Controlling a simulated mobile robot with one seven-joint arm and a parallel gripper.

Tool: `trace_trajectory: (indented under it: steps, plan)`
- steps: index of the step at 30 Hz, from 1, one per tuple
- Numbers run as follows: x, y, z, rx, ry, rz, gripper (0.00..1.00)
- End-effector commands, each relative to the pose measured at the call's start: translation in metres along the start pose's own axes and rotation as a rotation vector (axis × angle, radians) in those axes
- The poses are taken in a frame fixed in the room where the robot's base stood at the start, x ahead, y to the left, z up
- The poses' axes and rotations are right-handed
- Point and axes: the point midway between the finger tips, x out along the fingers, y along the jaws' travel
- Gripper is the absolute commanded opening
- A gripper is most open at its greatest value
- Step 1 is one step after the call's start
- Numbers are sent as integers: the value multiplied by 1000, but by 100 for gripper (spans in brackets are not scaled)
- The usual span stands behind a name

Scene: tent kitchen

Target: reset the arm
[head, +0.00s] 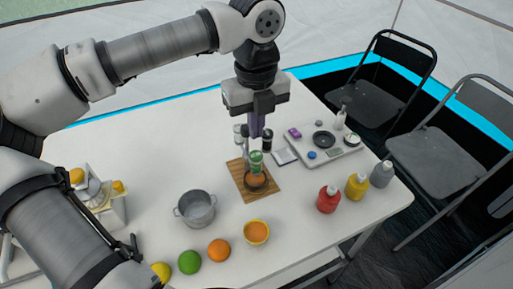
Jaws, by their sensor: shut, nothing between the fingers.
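My arm reaches in from the left of the head view and bends down at the elbow joint. My gripper (256,134) points down above the white table (150,150). Its fingers are shut with nothing between them. A wooden board (238,175) lies just below it, with a dark bowl (256,184) and a green-topped item (255,160) on it. The fingertips are close to the green-topped item; I cannot tell whether they touch it.
A metal pot (196,209), an orange bowl (257,232), a green fruit (189,262) and an orange (218,250) stand in front. Black folding chairs (440,155) are beyond the table.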

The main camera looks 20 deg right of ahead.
Motion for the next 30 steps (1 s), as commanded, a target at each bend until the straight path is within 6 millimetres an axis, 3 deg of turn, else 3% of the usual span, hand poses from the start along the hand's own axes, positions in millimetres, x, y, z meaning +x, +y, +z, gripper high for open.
trace_trajectory:
  steps: [3,19,23,30]
  plan:
    - [-10,0,0,-1,-1,0,0]
    - [-15,0,0,-1,0,0,0]
    - [-43,0,0,-1,-1,0,0]
    - [-115,0,0,-1,0,0,0]
